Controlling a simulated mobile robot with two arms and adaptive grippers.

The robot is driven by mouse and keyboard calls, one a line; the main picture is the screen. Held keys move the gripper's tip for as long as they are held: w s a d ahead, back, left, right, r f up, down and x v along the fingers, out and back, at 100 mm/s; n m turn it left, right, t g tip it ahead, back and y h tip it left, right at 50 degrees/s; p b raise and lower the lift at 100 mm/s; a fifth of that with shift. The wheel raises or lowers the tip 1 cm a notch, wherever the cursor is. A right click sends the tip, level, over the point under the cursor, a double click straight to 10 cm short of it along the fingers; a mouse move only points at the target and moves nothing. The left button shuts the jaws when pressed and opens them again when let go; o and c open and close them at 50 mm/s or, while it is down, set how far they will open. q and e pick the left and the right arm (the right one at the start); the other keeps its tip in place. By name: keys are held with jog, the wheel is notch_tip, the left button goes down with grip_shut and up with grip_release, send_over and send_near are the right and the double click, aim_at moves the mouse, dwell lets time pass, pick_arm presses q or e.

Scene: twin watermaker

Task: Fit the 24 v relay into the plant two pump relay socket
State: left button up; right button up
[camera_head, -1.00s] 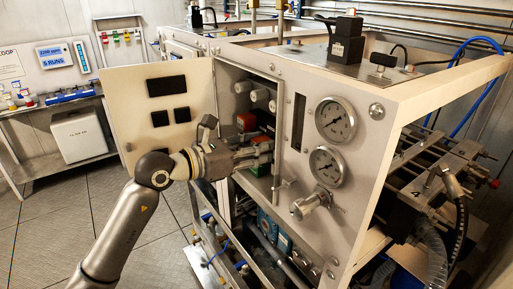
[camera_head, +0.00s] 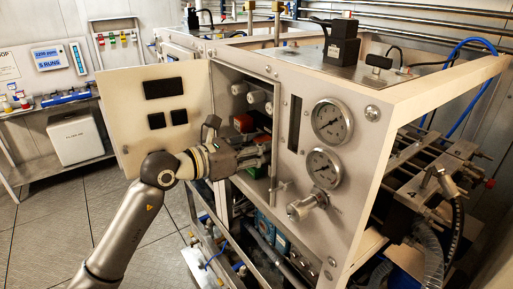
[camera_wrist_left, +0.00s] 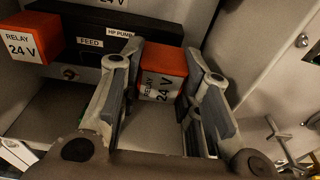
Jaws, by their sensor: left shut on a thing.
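An orange block labelled RELAY 24 V (camera_wrist_left: 163,72) sits between the two fingers of my left gripper (camera_wrist_left: 158,95), in the middle of the left wrist view. The gripper is shut on it. Behind it is a black socket strip (camera_wrist_left: 75,38) with FEED and HP PUMP labels. The relay overlaps the strip's right part in the picture; whether they touch cannot be told. In the head view my left gripper (camera_head: 262,157) reaches into the open cabinet of the steel unit (camera_head: 300,90). My right gripper is not in view.
Another orange 24 V relay (camera_wrist_left: 30,38) stands at the strip's left end, also seen in the head view (camera_head: 244,122). The open cabinet door (camera_head: 160,90) stands left; gauges (camera_head: 331,121) are right.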

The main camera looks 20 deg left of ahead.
pick_arm(q)
jog(key=shift+r+x, duration=0.2)
jog(key=shift+x, duration=0.65)
jog(key=shift+w+d, duration=0.25)
jog(key=shift+w, duration=0.05)
jog(key=o, duration=1.2)
jog(key=shift+f, duration=0.1)
jog(key=shift+c, duration=0.2)
jog(key=v, duration=1.2)
jog(key=shift+f, duration=0.15)
